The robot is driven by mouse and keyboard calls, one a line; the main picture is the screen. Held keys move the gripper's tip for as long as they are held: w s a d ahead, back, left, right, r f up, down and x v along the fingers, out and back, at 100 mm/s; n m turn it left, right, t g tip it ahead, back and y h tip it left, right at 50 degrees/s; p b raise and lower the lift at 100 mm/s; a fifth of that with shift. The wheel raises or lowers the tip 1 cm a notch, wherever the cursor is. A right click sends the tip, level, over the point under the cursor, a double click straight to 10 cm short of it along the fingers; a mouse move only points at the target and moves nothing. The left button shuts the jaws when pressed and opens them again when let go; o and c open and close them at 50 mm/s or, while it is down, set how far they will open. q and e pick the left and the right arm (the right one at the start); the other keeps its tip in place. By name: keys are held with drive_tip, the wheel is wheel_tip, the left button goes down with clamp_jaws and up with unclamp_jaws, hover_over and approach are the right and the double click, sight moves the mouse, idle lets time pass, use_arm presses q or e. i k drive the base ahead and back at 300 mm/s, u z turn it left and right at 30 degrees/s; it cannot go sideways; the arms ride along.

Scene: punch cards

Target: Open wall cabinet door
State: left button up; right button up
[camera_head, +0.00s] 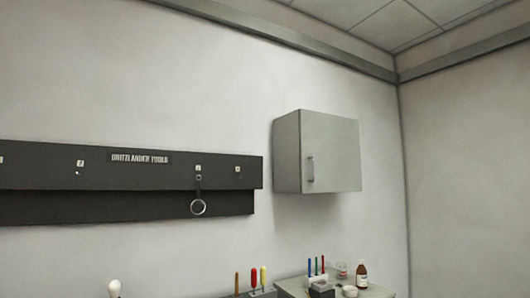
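A light grey wall cabinet (287,150) is mounted on the wall right of centre in the head view. Its door (335,150) faces the right front and looks shut, flush with the cabinet body. A vertical metal handle (310,168) sits low on the door's left side. Neither of my grippers is in view, so I cannot see whether they are open or shut or where they are relative to the cabinet.
Below the cabinet, a grey worktop (290,287) holds pens, a brown bottle (361,276) and small containers. Coloured-handled tools (254,279) stand nearby. The space before the door looks clear.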

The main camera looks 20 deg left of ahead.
sight(330, 145)
drive_tip(key=u, duration=0.2)
drive_tip(key=i, duration=1.25)
drive_tip(key=z, duration=0.35)
